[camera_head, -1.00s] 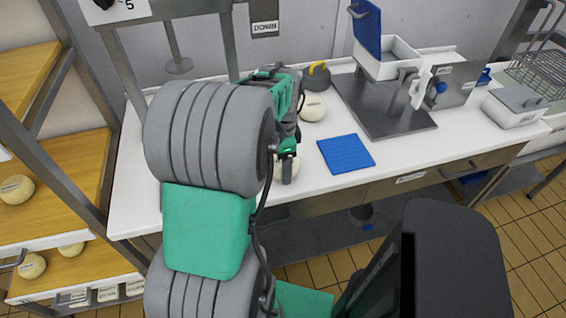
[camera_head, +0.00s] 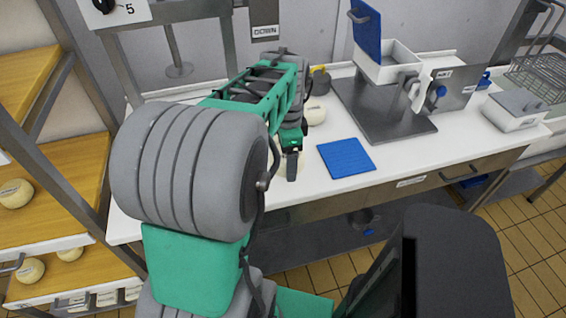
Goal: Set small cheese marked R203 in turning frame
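My gripper (camera_head: 291,165) is over the left part of the white counter, left of the blue mat, pointing down. A pale round cheese (camera_head: 289,172) is mostly hidden behind it, so I cannot tell whether the fingers are open or hold it. Another pale cheese (camera_head: 315,110) sits on the counter behind my gripper. No R203 mark is readable on either. A metal apparatus with a white open box (camera_head: 388,66) and a raised blue lid (camera_head: 366,30) stands on a grey base plate at the back right; it may be the turning frame.
A blue mat (camera_head: 346,158) lies flat on the white counter (camera_head: 420,152). A grey weight with a yellow handle (camera_head: 320,79) is partly hidden behind my arm. A lidded grey box (camera_head: 515,108) stands at right. Wooden shelves with cheeses (camera_head: 15,193) are at left.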

